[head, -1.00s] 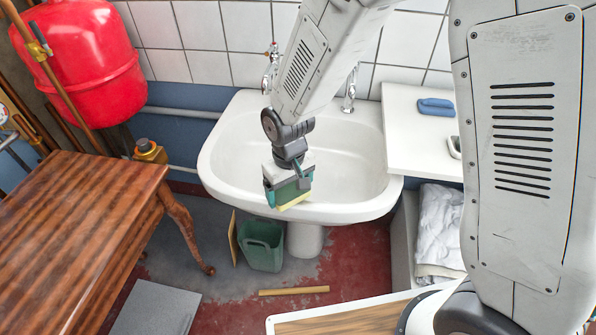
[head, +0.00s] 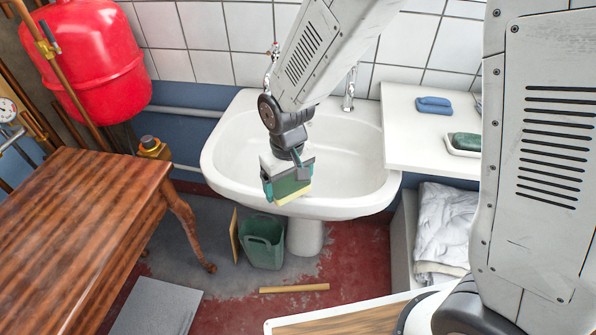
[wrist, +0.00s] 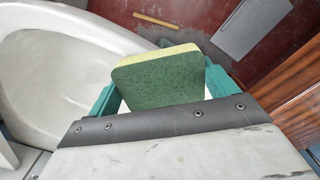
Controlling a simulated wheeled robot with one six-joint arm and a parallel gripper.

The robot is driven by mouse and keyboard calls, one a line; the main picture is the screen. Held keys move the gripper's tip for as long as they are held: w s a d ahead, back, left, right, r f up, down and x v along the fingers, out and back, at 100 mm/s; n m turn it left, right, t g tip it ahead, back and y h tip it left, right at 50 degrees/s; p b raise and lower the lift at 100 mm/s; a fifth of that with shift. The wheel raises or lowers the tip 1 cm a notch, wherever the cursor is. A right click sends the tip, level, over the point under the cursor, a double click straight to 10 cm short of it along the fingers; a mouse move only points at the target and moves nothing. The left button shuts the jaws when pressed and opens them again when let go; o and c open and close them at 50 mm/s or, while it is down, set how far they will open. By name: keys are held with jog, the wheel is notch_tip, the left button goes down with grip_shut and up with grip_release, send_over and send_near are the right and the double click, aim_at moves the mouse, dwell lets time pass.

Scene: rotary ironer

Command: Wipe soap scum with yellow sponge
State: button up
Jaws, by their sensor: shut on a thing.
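My gripper (head: 288,184) is shut on a sponge (head: 291,192) with a green scouring side and a yellow side. The sponge also shows in the wrist view (wrist: 158,78), held between teal fingers, its green face toward the camera and its yellow edge on the far side. My gripper holds it over the front left part of the white sink (head: 350,205), near the front rim. I cannot tell whether the sponge touches the sink. No soap scum can be made out on the basin, and the arm hides part of it.
A white counter (head: 405,140) at the right bears a blue sponge-like item (head: 434,105) and a dish with a dark green bar (head: 466,142). A wooden table (head: 80,215) stands left. A green bucket (head: 262,245) and a wooden strip (head: 294,288) are on the floor.

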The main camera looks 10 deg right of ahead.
aim_at(289, 183)
jog(key=shift+r, duration=2.1)
